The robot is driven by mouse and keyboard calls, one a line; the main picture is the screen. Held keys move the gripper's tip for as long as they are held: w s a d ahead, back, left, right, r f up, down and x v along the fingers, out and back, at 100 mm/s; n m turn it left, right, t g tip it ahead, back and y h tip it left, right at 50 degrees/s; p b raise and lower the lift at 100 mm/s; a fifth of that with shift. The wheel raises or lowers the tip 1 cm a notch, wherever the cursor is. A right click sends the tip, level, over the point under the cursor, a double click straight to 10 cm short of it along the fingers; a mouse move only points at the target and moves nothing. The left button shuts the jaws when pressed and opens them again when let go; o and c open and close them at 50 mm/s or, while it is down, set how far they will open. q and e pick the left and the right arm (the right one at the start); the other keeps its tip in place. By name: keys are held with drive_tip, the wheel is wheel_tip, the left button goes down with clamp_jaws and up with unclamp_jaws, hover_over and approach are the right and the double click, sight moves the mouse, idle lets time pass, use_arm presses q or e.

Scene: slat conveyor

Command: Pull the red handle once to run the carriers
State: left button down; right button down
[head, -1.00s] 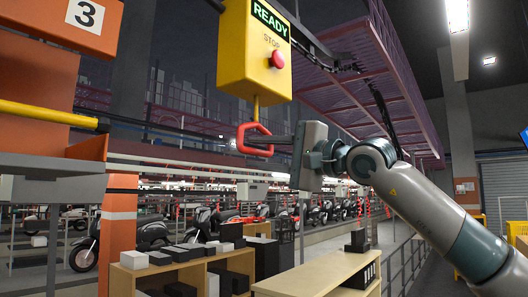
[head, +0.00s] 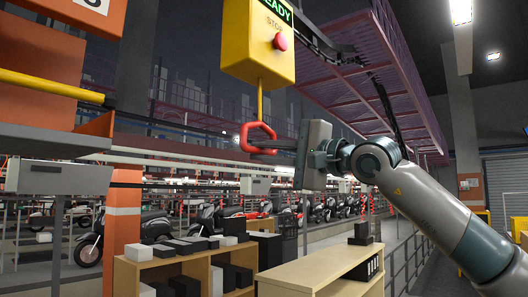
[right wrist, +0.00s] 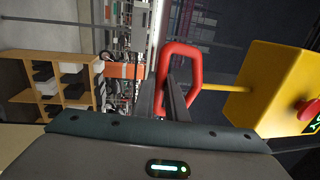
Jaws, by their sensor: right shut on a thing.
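The red handle (head: 246,137) is a loop hanging on a yellow rod (head: 260,98) below a yellow box (head: 259,50) with a red STOP button (head: 280,40). My right gripper (head: 256,147) reaches in from the right and is shut on the handle's lower bar. In the right wrist view, the red handle (right wrist: 194,66) surrounds the fingertips of the gripper (right wrist: 166,82), and its rod runs right to the box. The box's green sign is partly cut off at the top of the head view. My left gripper does not show.
An orange post (head: 123,229) and orange frame with a yellow bar (head: 50,88) stand at left. Wooden shelves (head: 330,266) with black and white boxes stand below. Motorbikes line the background. The space around the handle is clear.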

wheel_tip(320, 180, down, 2)
drive_tip(key=shift+f+b, duration=0.1)
drive_tip(key=shift+b, duration=0.5)
wheel_tip(320, 180, up, 6)
drive_tip(key=p, duration=0.4)
drive_tip(key=c, duration=1.8)
unclamp_jaws()
drive_tip(key=shift+o, duration=0.2)
